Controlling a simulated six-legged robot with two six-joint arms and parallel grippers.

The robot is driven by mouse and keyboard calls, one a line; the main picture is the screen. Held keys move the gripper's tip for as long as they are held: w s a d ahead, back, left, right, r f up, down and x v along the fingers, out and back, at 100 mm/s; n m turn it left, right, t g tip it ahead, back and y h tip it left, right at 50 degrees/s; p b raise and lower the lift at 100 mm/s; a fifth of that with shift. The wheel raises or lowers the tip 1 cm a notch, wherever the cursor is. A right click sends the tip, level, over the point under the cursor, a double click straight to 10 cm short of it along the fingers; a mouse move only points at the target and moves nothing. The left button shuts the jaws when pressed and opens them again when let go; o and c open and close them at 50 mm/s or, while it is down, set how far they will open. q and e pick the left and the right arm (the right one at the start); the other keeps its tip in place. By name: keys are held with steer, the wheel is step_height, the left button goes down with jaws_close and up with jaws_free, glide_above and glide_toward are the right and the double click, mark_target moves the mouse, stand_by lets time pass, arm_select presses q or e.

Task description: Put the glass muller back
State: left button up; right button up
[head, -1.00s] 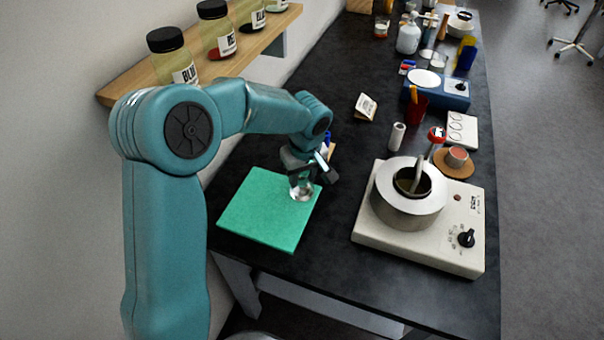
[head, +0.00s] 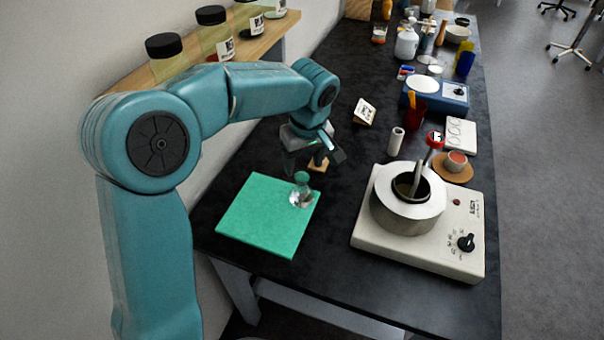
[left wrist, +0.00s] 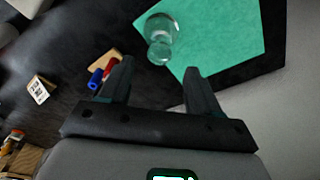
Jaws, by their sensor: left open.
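The clear glass muller (head: 301,192) stands upright on the green mat (head: 262,218), near the mat's right edge. It also shows in the left wrist view (left wrist: 160,38), on the green mat (left wrist: 225,25) beyond my fingertips. My left gripper (head: 308,165) is above and a little behind the muller in the head view. In the left wrist view its two fingers (left wrist: 155,72) are spread with nothing between them, and the muller is apart from them. My right gripper is not in view.
A cream heating unit with a metal ring (head: 408,205) stands right of the mat. Jars (head: 168,58) line a wall shelf. The dark bench between mat and heater is clear.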

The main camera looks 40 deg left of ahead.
arm_select(q)
steer(key=r, duration=0.3)
steer(key=shift+s+d+r, duration=0.15)
steer(key=shift+d+r, duration=0.1)
steer(key=shift+r, duration=0.15)
